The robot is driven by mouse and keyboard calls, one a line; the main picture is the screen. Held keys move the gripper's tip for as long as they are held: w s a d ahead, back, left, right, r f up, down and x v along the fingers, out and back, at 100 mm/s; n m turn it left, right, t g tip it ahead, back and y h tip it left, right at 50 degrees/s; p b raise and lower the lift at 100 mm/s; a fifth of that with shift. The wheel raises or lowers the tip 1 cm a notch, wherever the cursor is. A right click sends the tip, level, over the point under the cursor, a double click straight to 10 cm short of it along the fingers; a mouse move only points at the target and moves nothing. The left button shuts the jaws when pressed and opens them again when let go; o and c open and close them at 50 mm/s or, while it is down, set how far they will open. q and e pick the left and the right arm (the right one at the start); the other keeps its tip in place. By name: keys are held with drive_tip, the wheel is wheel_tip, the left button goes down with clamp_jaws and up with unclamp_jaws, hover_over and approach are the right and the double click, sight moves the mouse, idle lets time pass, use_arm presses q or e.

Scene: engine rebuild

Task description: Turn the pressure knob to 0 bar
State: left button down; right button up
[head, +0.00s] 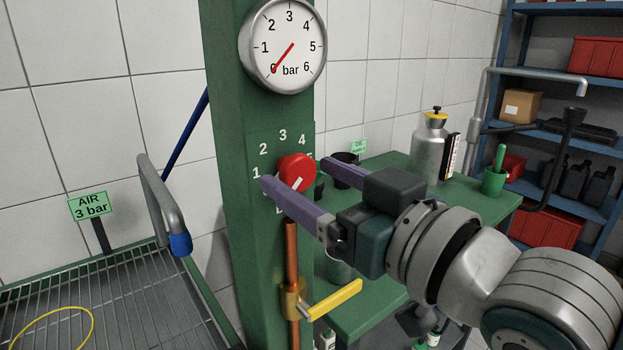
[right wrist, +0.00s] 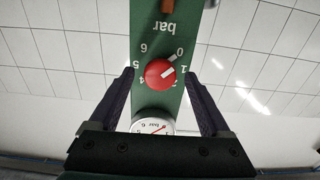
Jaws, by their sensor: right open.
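The red pressure knob (head: 297,170) sits on the green post, with a printed scale around it. It also shows in the right wrist view (right wrist: 157,73), where its white mark points toward the 0 and 1 side; I cannot tell exactly which value. The round gauge (head: 283,45) above the knob has its red needle at about 0 bar. My right gripper (head: 296,175) is open, with one purple finger on each side of the knob. In the right wrist view, gaps show between the fingers and the knob. My left gripper is not in view.
A copper pipe with a yellow lever (head: 334,299) runs down the green post (head: 238,150) below the knob. A green bench (head: 385,285) with a metal bottle (head: 428,150) stands behind. A wire-grid table (head: 130,300) and an AIR 3 bar sign (head: 91,206) are at left.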

drive_tip(key=v, duration=1)
drive_tip(key=shift+b, duration=0.35)
drive_tip(key=s+d+f+m+g+h, duration=0.3)
drive_tip(key=s+d+f+g+h, duration=0.2)
drive_tip(key=s+f, duration=0.3)
drive_tip(key=s+d+f+m+g+h, duration=0.2)
drive_tip(key=s+d+f+g+h, duration=0.35)
drive_tip(key=s, duration=0.35)
wheel_tip(320, 180, up, 36)
drive_tip(key=s+d+p, duration=0.1)
drive_tip(key=p, duration=3.6)
drive_tip(key=shift+s, duration=0.35)
